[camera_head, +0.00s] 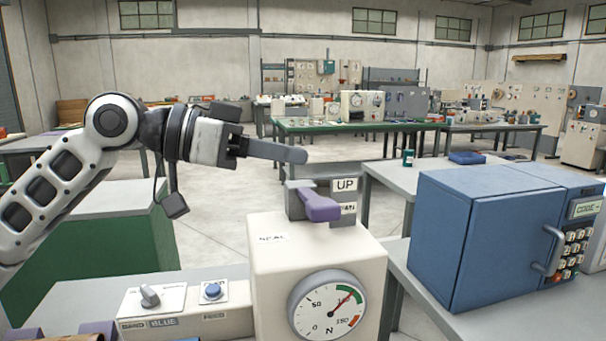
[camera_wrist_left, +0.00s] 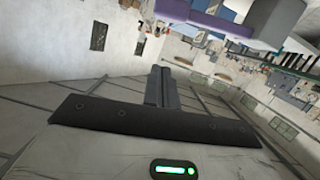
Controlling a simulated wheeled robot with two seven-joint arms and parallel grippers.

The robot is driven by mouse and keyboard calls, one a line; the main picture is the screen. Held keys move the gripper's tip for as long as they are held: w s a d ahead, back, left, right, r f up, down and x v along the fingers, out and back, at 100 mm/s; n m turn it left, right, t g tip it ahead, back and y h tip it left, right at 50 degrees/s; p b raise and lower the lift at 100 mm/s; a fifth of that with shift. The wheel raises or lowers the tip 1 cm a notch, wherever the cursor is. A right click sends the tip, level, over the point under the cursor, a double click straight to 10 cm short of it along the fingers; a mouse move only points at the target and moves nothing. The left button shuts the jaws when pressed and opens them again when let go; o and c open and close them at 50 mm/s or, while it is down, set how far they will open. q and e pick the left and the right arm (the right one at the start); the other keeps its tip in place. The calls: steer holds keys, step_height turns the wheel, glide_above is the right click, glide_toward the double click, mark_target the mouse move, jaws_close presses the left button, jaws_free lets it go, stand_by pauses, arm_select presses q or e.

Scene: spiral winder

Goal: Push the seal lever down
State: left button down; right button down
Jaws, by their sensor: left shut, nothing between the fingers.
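The seal lever (camera_head: 320,207) is a purple handle on a grey bracket on top of a cream box (camera_head: 270,262) labelled SEAL. An UP label (camera_head: 345,185) stands just behind it, with a second, partly hidden label below. The lever also shows as a purple bar at the top of the left wrist view (camera_wrist_left: 205,22). My left gripper (camera_head: 300,155) is shut and empty, its fingers pointing right. In the head view its tips appear just above the lever and bracket, with a visible gap. My right gripper is not in view.
The box front has a round dial (camera_head: 327,306). A low panel with a knob (camera_head: 149,296) and a blue button (camera_head: 213,291) sits to its left. A blue safe-like box (camera_head: 490,235) with a keypad stands on the table at right.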

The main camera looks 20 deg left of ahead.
mark_target(311, 197)
arm_select(q)
steer(key=f, duration=0.1)
steer(key=d+f, duration=0.1)
steer(key=f, duration=0.1)
steer(key=w+d+f, duration=0.1)
steer(key=shift+d+f, duration=0.15)
steer(key=shift+f, duration=0.15)
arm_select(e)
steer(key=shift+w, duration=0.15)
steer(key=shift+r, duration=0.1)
arm_select(q)
steer(key=shift+s+f, duration=0.1)
